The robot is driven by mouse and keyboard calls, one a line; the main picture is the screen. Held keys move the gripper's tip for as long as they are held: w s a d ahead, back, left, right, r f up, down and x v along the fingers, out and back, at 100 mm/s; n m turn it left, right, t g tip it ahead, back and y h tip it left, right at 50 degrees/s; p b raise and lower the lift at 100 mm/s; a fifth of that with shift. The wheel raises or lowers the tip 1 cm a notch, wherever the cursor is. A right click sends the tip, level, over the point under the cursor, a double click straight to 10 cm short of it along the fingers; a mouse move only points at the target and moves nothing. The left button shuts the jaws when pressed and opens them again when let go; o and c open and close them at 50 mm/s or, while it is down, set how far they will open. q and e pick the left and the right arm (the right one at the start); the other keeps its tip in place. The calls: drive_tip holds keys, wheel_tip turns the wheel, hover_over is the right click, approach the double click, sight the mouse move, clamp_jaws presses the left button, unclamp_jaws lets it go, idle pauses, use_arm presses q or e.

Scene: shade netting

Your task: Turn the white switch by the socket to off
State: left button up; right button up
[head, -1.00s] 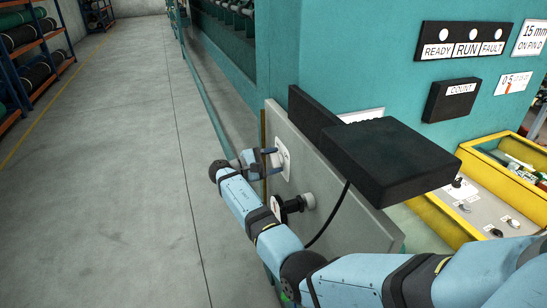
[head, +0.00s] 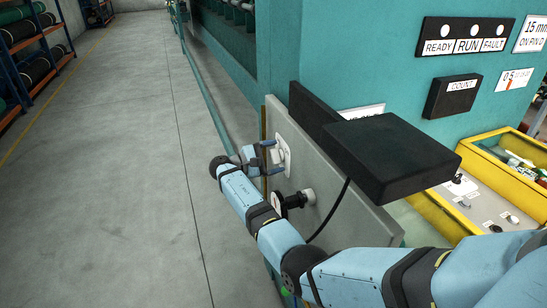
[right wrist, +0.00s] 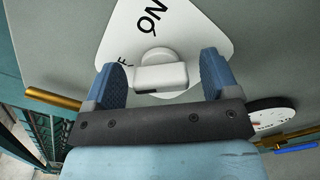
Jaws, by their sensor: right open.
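The white switch (right wrist: 160,76) sits on a white plate (right wrist: 187,25) marked ON, with part of another label showing at the left, partly hidden by a finger. In the right wrist view the switch's handle lies crosswise between the two blue fingers of my right gripper (right wrist: 161,70). The fingers are apart, one on each side, with a gap visible around the handle. In the head view the right gripper (head: 271,158) is at the switch plate (head: 285,150) on the grey panel. The socket with a black plug (head: 292,203) is just below. My left gripper is out of view.
A black box (head: 390,155) juts out above the panel (head: 345,190), and a black cable (head: 330,215) hangs down from it. A yellow-edged bin (head: 470,190) stands at the right. The floor (head: 120,180) at the left is clear.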

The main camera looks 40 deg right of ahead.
drive_tip(key=shift+w+a, duration=0.1)
drive_tip(key=shift+a, duration=0.15)
drive_tip(key=b+v, duration=0.5)
drive_tip(key=v, duration=0.8)
drive_tip(key=shift+a, duration=0.2)
